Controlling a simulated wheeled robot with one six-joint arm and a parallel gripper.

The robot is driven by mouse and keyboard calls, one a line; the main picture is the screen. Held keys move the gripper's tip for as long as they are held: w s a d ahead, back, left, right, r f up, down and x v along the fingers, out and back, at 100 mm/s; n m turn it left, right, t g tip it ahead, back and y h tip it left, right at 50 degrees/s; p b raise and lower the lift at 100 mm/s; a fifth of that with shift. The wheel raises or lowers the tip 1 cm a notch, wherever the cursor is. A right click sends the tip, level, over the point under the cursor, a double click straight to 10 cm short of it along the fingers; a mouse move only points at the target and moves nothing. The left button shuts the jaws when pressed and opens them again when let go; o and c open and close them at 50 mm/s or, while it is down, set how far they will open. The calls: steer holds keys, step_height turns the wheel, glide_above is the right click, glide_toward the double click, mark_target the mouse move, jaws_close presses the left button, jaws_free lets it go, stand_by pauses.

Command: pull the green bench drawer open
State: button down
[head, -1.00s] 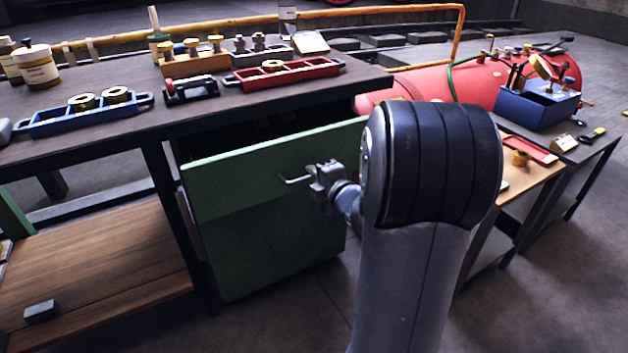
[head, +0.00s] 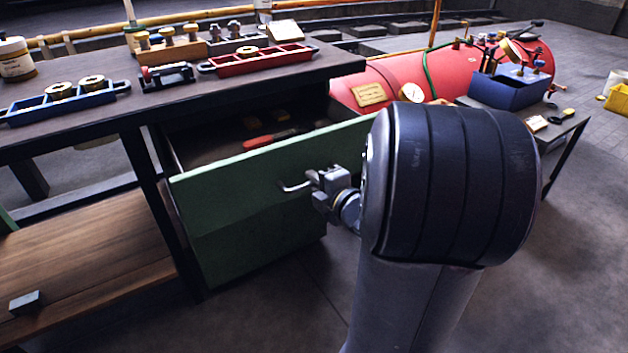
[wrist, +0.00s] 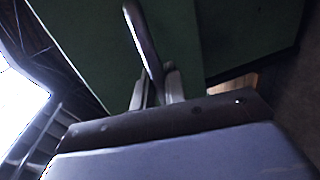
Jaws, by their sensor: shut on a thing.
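The green bench drawer (head: 235,172) is pulled out from under the dark bench top in the head view, with its inside showing. A red-handled tool (head: 268,139) lies inside it. Its metal bar handle (head: 292,187) stands out from the green front. My gripper (head: 318,182) is shut on the handle. In the wrist view the handle (wrist: 143,38) runs down between the two fingers of my gripper (wrist: 158,88), against the green front (wrist: 85,35). My arm hides the right end of the drawer front.
The bench top (head: 215,92) holds a blue tray (head: 62,103), a red tray (head: 258,60) and jars. A side table (head: 560,127) with a blue toolbox (head: 510,88) stands at the right, near a red boiler (head: 440,75). Floor at the right (head: 575,230) is clear.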

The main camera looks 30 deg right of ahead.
steer(key=c, duration=1.6)
jaws_free()
steer(key=shift+o, duration=0.2)
steer(key=p+v, duration=0.3)
steer(key=v, duration=0.7)
steer(key=shift+s, duration=0.35)
steer(key=shift+w, duration=0.1)
steer(key=shift+b+x, duration=1.5)
steer(key=shift+x, duration=4.05)
